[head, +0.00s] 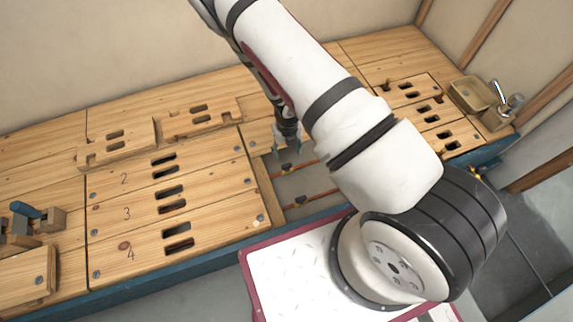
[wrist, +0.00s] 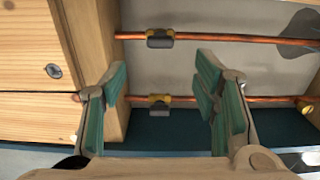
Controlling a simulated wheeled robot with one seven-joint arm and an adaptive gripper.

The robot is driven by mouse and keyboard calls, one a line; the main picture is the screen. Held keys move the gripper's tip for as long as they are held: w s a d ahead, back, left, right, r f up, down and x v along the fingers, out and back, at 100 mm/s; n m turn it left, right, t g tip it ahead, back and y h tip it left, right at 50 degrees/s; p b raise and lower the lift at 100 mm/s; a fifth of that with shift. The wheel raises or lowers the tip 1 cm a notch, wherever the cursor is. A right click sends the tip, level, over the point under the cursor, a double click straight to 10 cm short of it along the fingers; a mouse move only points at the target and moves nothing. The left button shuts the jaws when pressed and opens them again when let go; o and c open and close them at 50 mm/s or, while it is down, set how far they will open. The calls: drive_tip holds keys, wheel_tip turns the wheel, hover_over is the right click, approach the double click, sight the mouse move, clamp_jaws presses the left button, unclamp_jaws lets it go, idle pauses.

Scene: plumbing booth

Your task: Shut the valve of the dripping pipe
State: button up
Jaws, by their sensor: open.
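Two copper pipes run across an open bay in the wooden deck. In the wrist view the far pipe (wrist: 225,37) carries an orange and dark fitting (wrist: 160,38), and the near pipe (wrist: 260,99) carries similar fittings (wrist: 159,101). I cannot tell which of these is a valve. A dark grey patch (wrist: 300,22) lies beside the far pipe at the right; whether it is wet is unclear. No drip is visible. My gripper (head: 289,150) hangs over the bay. In the wrist view its green-padded fingers (wrist: 163,82) are apart with nothing between them.
Slotted boards (head: 170,190) marked 2, 3 and 4 lie left of the bay, with loose slotted pieces (head: 118,142) behind. A small basin (head: 470,93) stands at the right. A blue-handled tool (head: 27,210) is at far left. A wooden bay wall (wrist: 98,50) stands close by my left finger.

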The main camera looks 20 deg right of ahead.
sight(287, 165)
wheel_tip(287, 165, down, 10)
drive_tip(key=b, duration=0.4)
drive_tip(key=shift+f+b, duration=0.15)
drive_tip(key=shift+b, duration=0.15)
drive_tip(key=c, duration=1.2)
